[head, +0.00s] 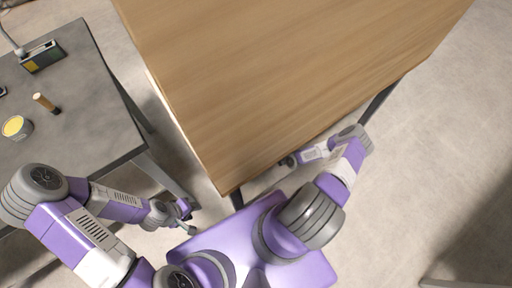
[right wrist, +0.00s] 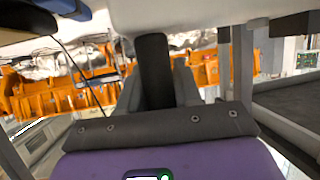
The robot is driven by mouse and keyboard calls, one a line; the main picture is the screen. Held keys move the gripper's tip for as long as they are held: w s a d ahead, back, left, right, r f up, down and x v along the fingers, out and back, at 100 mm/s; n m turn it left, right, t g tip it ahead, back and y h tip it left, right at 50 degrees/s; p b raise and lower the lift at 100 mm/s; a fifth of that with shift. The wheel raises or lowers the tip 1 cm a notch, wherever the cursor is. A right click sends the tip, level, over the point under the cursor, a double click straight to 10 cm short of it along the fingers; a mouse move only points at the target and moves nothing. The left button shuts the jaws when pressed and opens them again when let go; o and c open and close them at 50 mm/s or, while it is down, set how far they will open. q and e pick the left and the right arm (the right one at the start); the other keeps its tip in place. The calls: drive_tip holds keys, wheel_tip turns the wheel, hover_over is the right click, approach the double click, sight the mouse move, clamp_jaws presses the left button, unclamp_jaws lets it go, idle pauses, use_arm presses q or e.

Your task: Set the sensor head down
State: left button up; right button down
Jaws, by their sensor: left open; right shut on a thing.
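My left gripper (head: 184,212) is open and empty, low beside the grey table's right leg. My right gripper (head: 288,161) is at the near edge of the wooden table, partly hidden by its top. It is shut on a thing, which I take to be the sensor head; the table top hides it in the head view. In the right wrist view, a blue piece (right wrist: 62,8) shows at the top left, cut off by the frame, and I cannot tell whether it belongs to the held thing.
The wooden table top (head: 280,70) is bare. The grey table (head: 75,95) at left carries a dark box with a yellow label (head: 42,57), a round tin with a yellow top (head: 16,127) and a small wooden-handled tool (head: 45,102). Open floor (head: 450,150) lies at right.

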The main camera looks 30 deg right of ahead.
wheel_tip(320, 180, down, 3)
drive_tip(key=shift+r+b, duration=0.1)
drive_tip(key=shift+b, duration=0.35)
drive_tip(key=shift+f+b, duration=1)
drive_tip(key=shift+f, duration=1.05)
drive_tip(key=shift+r, duration=0.15)
drive_tip(key=c, duration=0.8)
unclamp_jaws()
drive_tip(key=shift+s+d, duration=0.1)
drive_tip(key=shift+s, duration=0.05)
drive_tip(key=shift+p+v, duration=1.8)
drive_tip(key=shift+v, duration=4.1)
